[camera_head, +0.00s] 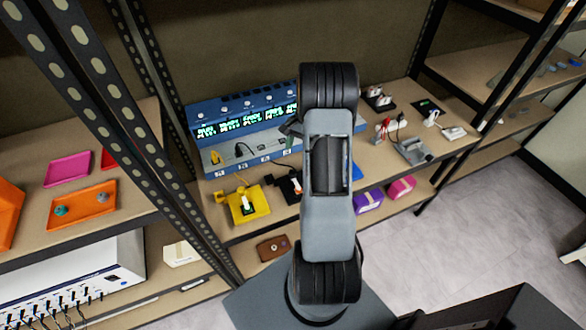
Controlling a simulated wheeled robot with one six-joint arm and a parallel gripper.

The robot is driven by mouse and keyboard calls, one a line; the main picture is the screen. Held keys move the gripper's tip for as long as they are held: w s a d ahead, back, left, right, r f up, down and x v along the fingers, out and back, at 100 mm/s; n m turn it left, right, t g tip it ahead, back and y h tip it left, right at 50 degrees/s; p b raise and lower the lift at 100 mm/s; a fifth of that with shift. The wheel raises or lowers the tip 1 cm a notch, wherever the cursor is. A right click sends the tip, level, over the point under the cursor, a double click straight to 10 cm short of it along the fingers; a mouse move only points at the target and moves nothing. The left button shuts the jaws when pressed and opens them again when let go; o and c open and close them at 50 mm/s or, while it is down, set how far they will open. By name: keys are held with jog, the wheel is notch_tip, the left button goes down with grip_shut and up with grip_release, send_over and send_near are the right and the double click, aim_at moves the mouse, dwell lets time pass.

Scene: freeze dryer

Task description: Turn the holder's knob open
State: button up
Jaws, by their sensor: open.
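A yellow holder (262,211) sits on the middle shelf, left of my arm, with a small white-and-green piece standing in it. My upright arm covers the middle of the view. A small dark part at the arm's left edge looks like part of my gripper (291,129); the rest is hidden behind the arm. That part is above and right of the yellow holder in the picture, apart from it, and no object shows in it.
A blue instrument panel (235,103) with green displays stands behind the holder. A black device (289,187) is close on the holder's right, partly behind my arm. Perforated uprights (145,110) stand at left. An orange tray (83,205) lies on the left shelf.

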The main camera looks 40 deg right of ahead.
aim_at(292, 171)
jog(key=p+x, duration=0.1)
jog(key=x, duration=0.8)
jog(key=shift+s+a+f, duration=0.1)
jog(key=shift+f, duration=0.15)
jog(key=c, duration=0.9)
jog(key=shift+c, duration=0.2)
